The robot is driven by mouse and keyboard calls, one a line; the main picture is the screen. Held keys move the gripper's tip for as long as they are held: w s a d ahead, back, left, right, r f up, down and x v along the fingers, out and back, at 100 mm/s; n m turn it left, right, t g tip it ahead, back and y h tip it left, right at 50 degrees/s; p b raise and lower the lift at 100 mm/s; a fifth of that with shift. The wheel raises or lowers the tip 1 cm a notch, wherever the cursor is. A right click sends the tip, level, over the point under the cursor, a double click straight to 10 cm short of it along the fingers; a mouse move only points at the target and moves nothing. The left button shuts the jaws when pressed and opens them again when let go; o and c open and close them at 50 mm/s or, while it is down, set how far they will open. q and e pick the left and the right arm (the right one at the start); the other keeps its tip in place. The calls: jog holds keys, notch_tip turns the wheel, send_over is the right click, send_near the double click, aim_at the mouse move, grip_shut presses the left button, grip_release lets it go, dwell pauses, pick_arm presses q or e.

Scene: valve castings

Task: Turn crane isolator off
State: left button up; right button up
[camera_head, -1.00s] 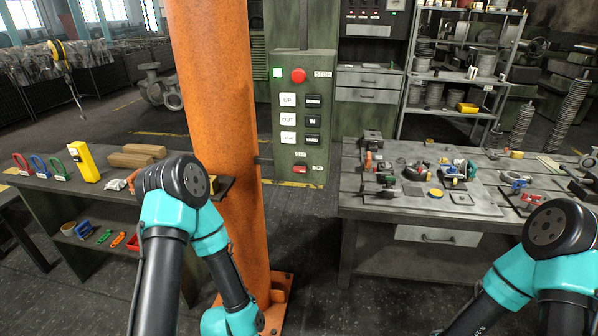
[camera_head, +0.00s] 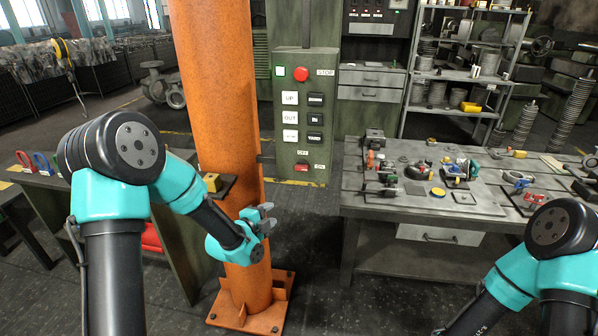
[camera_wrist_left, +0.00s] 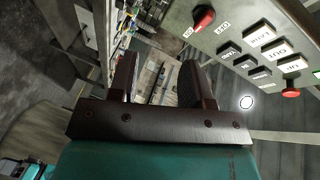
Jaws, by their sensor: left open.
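The crane isolator (camera_head: 302,166) is a red rotary switch low on the grey-green control box (camera_head: 289,178), with an OFF label above it and an ON label to its right. Its handle looks roughly level, toward ON. In the left wrist view the red switch (camera_wrist_left: 203,18) is at the upper right, beyond the fingers and apart from them. My left gripper (camera_head: 269,216) is open and empty, in front of the orange column and below and left of the switch. Its two dark fingers (camera_wrist_left: 157,78) show spread in the wrist view. My right gripper is out of view.
The orange column (camera_head: 217,90) stands left of the box. A workbench (camera_head: 370,201) with castings and tools is to the right. A shelf bench (camera_head: 45,190) stands at the left. Push buttons and a red stop button (camera_head: 301,73) sit above the switch. Floor before the box is clear.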

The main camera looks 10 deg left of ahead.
aim_at(300, 170)
pick_arm(q)
notch_tip(300, 170, up, 6)
jog(key=w+m+t+h, duration=0.1)
jog(key=m, duration=0.2)
jog(key=shift+w+t, duration=0.2)
jog(key=shift+t, duration=0.2)
jog(key=shift+w, duration=0.15)
jog(key=x, duration=1.7)
jog(key=shift+w+a, duration=0.1)
jog(key=shift+c, duration=0.3)
grip_shut()
